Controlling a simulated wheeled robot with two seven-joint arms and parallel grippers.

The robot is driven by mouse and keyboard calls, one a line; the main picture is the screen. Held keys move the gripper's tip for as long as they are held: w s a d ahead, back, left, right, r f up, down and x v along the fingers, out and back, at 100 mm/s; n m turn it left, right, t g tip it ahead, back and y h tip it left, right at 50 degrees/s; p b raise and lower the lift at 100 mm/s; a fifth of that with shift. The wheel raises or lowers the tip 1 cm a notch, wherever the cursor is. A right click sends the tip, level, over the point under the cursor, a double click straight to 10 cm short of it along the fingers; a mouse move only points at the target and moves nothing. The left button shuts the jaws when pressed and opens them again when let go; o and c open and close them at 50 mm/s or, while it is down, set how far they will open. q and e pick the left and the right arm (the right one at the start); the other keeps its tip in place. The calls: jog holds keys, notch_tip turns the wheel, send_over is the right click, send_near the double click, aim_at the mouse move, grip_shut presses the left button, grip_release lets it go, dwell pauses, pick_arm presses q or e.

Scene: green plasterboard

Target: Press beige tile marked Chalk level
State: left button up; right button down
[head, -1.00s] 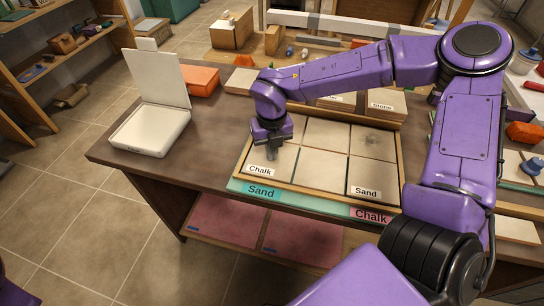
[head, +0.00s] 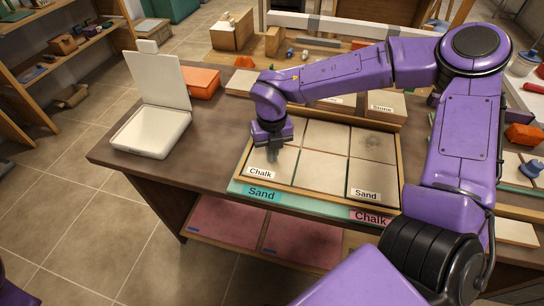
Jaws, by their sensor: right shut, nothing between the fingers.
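The beige tile marked Chalk (head: 262,176) lies at the front left of a wooden tray (head: 320,203) on the workbench. My right gripper (head: 272,158) is shut and empty, pointing down over the back part of this tile. Its tips look at or very near the tile surface; I cannot tell whether they touch. A beige tile marked Sand (head: 372,180) lies at the front right of the tray. Several unmarked beige tiles fill the other cells, one with a dark smudge. My left gripper is not in view.
A green strip labelled Sand (head: 262,192) and a pink label Chalk (head: 370,216) run along the tray's front. An open white box (head: 150,132) stands at left, with an orange block (head: 204,82) behind it. Bare benchtop (head: 205,150) lies between box and tray.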

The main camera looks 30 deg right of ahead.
notch_tip(320, 180, up, 7)
jog(key=p, duration=0.5)
jog(key=shift+r+p, duration=0.2)
jog(key=shift+p, duration=0.15)
